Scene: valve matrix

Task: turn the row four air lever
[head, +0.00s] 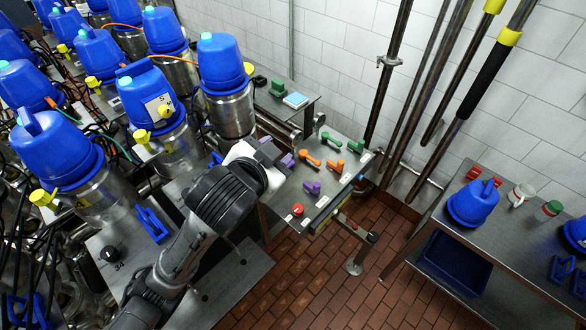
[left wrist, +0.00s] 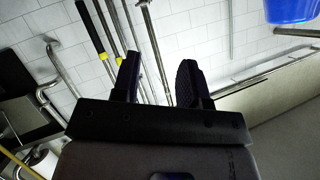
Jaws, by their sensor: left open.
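I cannot read the labels, so I cannot tell which lever is the row four air lever. My left gripper (head: 270,152) is at the panel's left edge, beside the purple levers, and its fingertips are hard to make out in the head view. In the left wrist view my left gripper (left wrist: 160,78) shows two dark fingers apart with nothing between them. My right gripper is not in view.
Blue-topped steel valves (head: 229,85) crowd the left side, close to my left arm. A steel table (head: 500,236) with a blue cover (head: 473,204) stands right. Brick floor lies between.

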